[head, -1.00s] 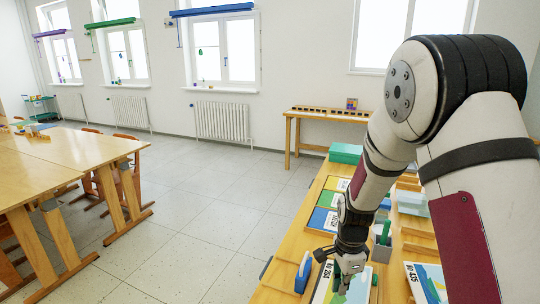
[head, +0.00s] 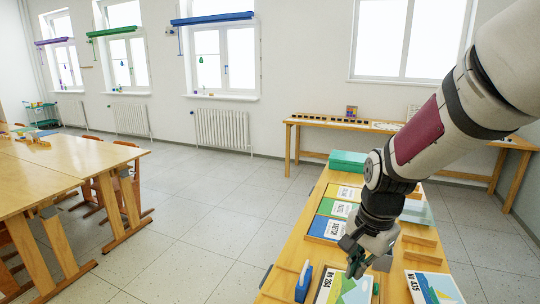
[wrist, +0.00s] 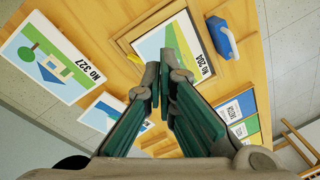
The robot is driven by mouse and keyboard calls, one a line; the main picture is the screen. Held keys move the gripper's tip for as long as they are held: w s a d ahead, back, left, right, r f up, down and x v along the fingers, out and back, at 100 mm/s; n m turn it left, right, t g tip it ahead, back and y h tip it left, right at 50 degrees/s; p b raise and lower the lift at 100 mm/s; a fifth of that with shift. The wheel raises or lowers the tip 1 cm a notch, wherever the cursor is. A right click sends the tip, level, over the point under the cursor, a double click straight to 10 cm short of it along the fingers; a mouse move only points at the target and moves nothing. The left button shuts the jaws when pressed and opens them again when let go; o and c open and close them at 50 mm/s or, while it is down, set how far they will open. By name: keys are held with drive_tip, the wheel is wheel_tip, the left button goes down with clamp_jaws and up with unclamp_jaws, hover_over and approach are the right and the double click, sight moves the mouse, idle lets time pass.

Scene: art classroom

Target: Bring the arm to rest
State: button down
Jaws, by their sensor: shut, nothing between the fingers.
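My gripper (head: 355,262) hangs over the near part of the wooden worktable, above the picture card marked No 204 (head: 334,289). In the wrist view my gripper (wrist: 158,85) has its green-padded fingers closed together, with nothing seen between them. The No 204 card (wrist: 190,48) lies beyond the fingertips there, partly covered by them. My arm comes in from the upper right in the head view.
A No 327 card (wrist: 52,57) shows in the wrist view. Open floor (head: 205,215) lies left.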

drive_tip(key=s+r+n+t, duration=0.1)
drive_tip(key=s+r+n, duration=0.4)
drive_tip(key=s, duration=0.5)
drive_tip(key=s+d+r+n+t, duration=0.1)
drive_tip(key=s+r+n+t, duration=0.1)
drive_tip(key=s+r+n, duration=0.4)
drive_tip(key=s+r, duration=0.1)
drive_tip(key=s, duration=0.3)
drive_tip(key=shift+h, duration=0.3)
drive_tip(key=shift+r, duration=0.15)
